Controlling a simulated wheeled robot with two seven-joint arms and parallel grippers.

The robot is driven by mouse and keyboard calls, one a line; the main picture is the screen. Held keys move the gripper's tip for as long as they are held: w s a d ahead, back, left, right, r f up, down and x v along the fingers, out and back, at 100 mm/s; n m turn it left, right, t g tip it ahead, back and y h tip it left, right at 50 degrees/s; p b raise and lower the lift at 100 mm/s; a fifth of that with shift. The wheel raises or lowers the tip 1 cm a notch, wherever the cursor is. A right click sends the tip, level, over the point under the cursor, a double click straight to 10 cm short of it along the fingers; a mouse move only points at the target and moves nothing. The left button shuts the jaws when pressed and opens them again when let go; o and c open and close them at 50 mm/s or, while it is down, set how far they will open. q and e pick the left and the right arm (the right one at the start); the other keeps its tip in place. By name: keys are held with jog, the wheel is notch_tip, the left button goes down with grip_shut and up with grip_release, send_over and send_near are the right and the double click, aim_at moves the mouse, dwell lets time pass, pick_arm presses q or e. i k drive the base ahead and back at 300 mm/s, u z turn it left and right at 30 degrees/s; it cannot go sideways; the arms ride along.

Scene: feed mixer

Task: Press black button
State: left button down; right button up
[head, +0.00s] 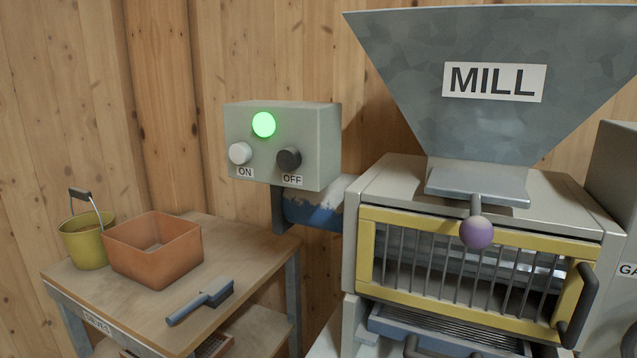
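In the head view the black button (289,158) sits on the front of a grey control box (319,141), above a label reading OFF. A white button (240,153) is to its left above a label reading ON. A round green lamp (264,125) glows above and between the two buttons. Nothing covers the black button. Neither of my grippers shows in the view.
The mill (488,100), with a barred yellow-framed front (405,222) and a purple knob (477,232), stands right of the box. A wooden table (240,252) at lower left bears a yellow bucket (82,240), an orange bin (152,257) and a brush (203,301).

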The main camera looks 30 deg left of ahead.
aim_at(288, 159)
jog(key=z, duration=1)
jog(key=k, duration=0.7)
jog(key=u, duration=0.7)
